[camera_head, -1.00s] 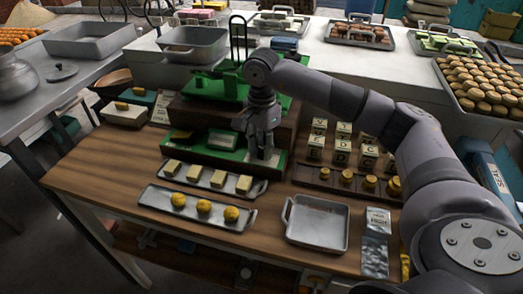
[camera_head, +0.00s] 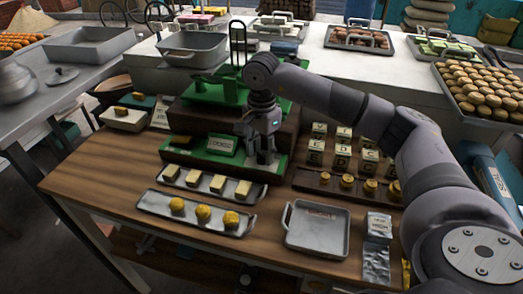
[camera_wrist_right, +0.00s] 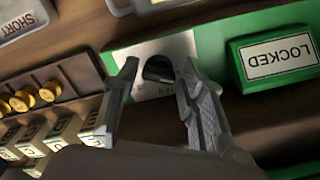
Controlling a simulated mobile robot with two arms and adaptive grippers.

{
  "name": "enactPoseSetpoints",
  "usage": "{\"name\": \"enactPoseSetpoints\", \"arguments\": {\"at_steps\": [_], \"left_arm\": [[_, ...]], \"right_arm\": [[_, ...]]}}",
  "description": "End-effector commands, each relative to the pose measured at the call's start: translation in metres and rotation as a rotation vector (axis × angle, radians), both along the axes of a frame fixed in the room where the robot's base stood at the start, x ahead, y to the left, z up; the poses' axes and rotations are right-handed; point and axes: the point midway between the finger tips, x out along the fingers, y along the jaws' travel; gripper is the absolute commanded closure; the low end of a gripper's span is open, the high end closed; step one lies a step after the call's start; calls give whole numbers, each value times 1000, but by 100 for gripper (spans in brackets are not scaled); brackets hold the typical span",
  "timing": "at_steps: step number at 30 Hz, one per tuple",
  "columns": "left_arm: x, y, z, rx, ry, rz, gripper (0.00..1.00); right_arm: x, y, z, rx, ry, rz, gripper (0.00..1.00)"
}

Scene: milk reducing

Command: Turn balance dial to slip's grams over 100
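The green balance (camera_head: 215,90) stands at the back of the wooden table, with a green sign reading LOCKED (camera_head: 221,145) on its front; the sign also shows in the right wrist view (camera_wrist_right: 278,56). My right gripper (camera_head: 264,163) is at the right end of the balance's front. In the right wrist view my right gripper (camera_wrist_right: 160,72) has its fingers apart, on either side of a small dark dial (camera_wrist_right: 159,67) on a white plate (camera_wrist_right: 180,47). I cannot tell whether either finger touches the dial. The dial's marks are too small to read. My left gripper is out of view.
Lettered blocks (camera_head: 342,155) and brass weights (camera_head: 370,186) stand right of the gripper. Trays with butter pieces (camera_head: 205,184) and yellow balls (camera_head: 203,213) lie in front. A square metal tray (camera_head: 318,250) sits at front right, beside a grey carton (camera_head: 377,245).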

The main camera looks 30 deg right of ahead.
Motion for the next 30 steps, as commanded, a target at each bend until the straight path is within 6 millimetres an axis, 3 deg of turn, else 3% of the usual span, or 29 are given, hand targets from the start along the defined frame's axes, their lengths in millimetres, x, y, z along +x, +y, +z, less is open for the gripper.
{"name": "enactPoseSetpoints", "arguments": {"at_steps": [8, 21, 30], "left_arm": [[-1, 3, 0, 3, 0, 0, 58], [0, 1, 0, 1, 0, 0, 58], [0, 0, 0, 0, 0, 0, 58]], "right_arm": [[0, 0, 8, 0, -1, 0, 62], [1, 1, 96, 1, -4, 1, 62], [0, 0, 119, 0, 0, 0, 62]]}}
